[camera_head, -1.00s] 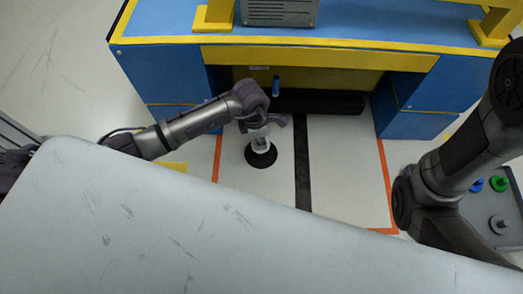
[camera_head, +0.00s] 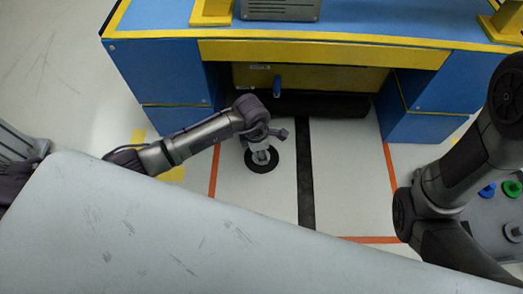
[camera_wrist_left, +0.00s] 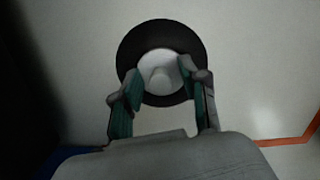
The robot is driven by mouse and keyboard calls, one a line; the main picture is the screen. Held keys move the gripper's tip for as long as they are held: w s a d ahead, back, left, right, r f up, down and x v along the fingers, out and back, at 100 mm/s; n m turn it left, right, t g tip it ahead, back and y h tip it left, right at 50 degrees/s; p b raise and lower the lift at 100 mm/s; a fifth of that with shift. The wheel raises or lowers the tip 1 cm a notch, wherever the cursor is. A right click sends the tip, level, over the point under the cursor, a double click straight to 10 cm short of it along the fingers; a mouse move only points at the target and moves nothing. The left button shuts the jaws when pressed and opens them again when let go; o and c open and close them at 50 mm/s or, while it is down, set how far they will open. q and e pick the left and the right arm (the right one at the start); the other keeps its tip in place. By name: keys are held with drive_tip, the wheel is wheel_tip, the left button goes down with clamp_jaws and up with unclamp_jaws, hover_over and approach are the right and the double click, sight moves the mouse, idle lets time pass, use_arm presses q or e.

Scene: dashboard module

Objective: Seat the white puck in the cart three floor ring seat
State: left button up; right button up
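The white puck (camera_wrist_left: 158,70), with a small knob on top, lies inside the black floor ring (camera_wrist_left: 133,46) in the left wrist view. A dark band surrounds the puck on the visible sides. In the head view the ring (camera_head: 250,167) lies on the pale floor under my left gripper (camera_head: 262,157), which hides most of the puck. My left gripper's fingers (camera_wrist_left: 159,76) are spread, one on each side of the knob, with gaps visible between. Whether the puck is fully flush cannot be told. My right gripper is not visible; only its arm shows at the right.
A blue and yellow desk-like module (camera_head: 160,72) stands behind, with a dark bar (camera_head: 320,104) low in its opening. Orange lines and a black strip (camera_head: 305,180) mark the floor. A grey tray with blue and green knobs (camera_head: 512,188) is at the right.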

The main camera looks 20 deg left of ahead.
use_arm(q)
wheel_tip(320, 180, up, 12)
drive_tip(key=a+p, duration=0.1)
drive_tip(key=p, duration=0.7)
drive_tip(key=shift+s+r, duration=0.15)
drive_tip(key=shift+s, duration=0.2)
